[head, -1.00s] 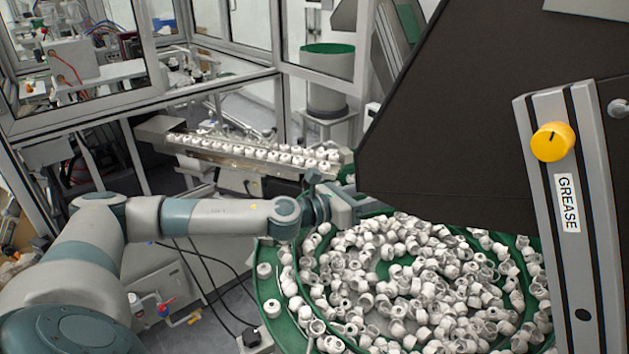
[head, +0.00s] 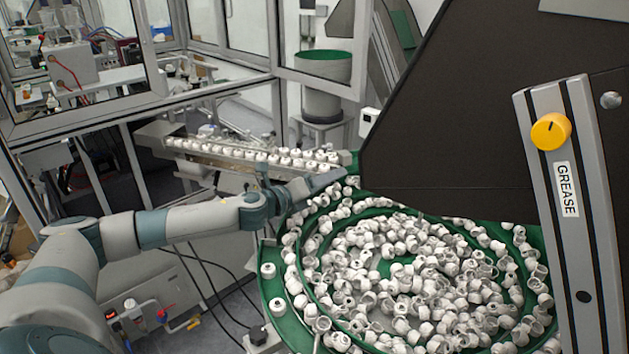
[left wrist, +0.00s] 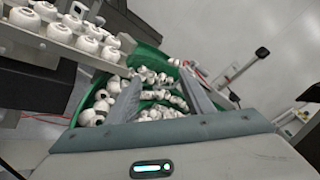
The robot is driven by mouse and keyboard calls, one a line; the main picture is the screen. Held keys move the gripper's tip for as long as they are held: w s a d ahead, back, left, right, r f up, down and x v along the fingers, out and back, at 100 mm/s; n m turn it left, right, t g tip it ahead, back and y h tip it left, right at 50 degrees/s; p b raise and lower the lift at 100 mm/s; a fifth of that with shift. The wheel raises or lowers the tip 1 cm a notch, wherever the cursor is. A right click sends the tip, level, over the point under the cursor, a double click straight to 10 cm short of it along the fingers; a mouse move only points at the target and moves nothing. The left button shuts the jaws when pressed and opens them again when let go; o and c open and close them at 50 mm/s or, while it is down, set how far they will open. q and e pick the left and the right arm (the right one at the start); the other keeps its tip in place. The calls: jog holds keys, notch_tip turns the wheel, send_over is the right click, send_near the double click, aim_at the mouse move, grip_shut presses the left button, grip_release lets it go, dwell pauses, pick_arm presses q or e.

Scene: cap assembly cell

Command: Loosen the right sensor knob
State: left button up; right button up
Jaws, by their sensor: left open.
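I cannot make out with certainty which part is the right sensor knob. My left gripper (head: 325,182) is over the left back rim of the green feeder bowl (head: 270,305), beside the end of the cap rail (head: 205,157). In the left wrist view the left gripper (left wrist: 160,85) is open, its two grey fingers spread with nothing held between them. White caps (left wrist: 150,112) lie in the bowl below and behind the fingers. My right gripper is not in view.
A yellow knob (head: 551,131) sits on a grey bar with a GREASE label (head: 566,189) at right. A large dark panel (head: 450,130) overhangs the bowl. A small dark knob (head: 257,334) sits on a grey block at the bowl's lower left. Cables hang below my left arm.

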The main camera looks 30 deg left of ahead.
pick_arm(q)
jog(key=shift+s+a+f+n+y, duration=0.1)
jog(key=shift+a+f+n+y, duration=0.05)
jog(key=shift+a+n, duration=0.4)
jog(key=shift+a+f+n+y, duration=0.15)
jog(key=shift+a+n, duration=0.2)
jog(key=shift+a, duration=0.4)
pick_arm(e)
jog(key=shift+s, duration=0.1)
pick_arm(q)
jog(key=shift+d, duration=0.1)
